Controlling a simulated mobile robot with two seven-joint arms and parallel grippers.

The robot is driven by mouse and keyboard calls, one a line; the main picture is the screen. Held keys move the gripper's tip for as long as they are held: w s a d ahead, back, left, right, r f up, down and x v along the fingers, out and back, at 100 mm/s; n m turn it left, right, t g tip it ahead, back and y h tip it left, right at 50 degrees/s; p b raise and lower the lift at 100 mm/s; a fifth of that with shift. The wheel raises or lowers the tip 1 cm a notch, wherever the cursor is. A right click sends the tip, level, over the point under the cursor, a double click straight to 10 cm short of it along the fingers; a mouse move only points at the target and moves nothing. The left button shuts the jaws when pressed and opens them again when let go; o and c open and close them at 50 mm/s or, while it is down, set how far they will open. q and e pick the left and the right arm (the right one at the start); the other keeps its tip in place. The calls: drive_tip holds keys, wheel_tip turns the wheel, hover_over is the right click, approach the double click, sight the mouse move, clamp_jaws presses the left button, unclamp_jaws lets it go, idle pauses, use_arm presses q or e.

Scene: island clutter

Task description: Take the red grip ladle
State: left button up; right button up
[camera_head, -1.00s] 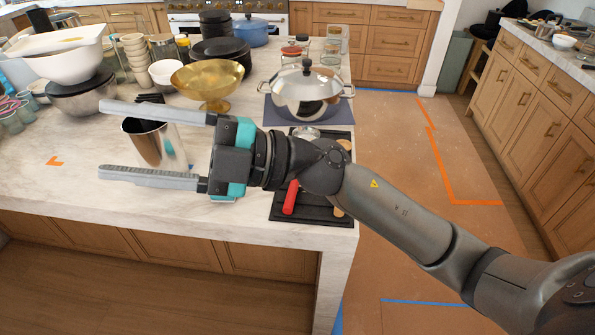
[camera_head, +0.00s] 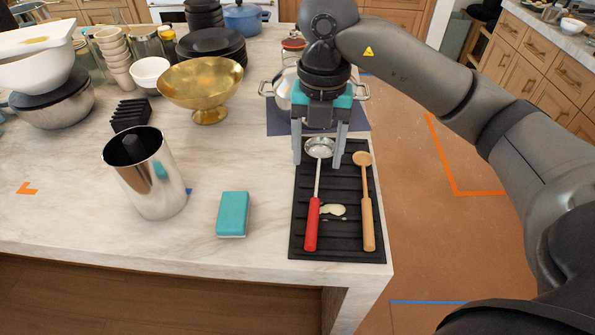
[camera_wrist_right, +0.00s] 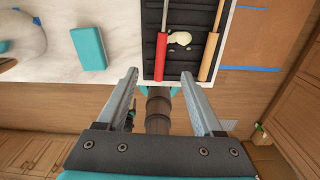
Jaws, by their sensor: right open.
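The ladle has a red grip (camera_head: 311,226) and a thin metal shaft ending in a round silver bowl (camera_head: 319,147). It lies on a black ribbed mat (camera_head: 340,248), grip toward the near edge. My right gripper (camera_head: 317,165) is open and empty, its fingers pointing down on either side of the bowl end in the head view; I cannot tell their exact height. In the right wrist view the open fingers (camera_wrist_right: 160,75) appear below the red grip (camera_wrist_right: 161,56), apart from it. My left gripper is not in view.
A wooden spoon (camera_head: 366,205) lies right of the ladle, with a pale spill (camera_head: 333,210) between them. A teal sponge (camera_head: 232,213) and steel canister (camera_head: 150,180) stand left. A gold bowl (camera_head: 201,84) and a pot (camera_head: 281,88) are behind. Counter around the sponge is clear.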

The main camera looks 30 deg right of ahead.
hover_over(314, 209)
drive_tip(key=f, duration=0.4)
drive_tip(key=f+b, duration=0.1)
drive_tip(key=f, duration=0.3)
drive_tip(key=shift+d+f, duration=0.2)
drive_tip(key=shift+f, duration=0.95)
drive_tip(key=f, duration=0.3)
drive_tip(key=shift+a+f, duration=0.2)
drive_tip(key=shift+f, duration=0.6)
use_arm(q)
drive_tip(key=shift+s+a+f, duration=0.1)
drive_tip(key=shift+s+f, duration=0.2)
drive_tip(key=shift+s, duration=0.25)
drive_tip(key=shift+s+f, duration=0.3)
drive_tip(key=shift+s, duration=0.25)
use_arm(e)
clamp_jaws()
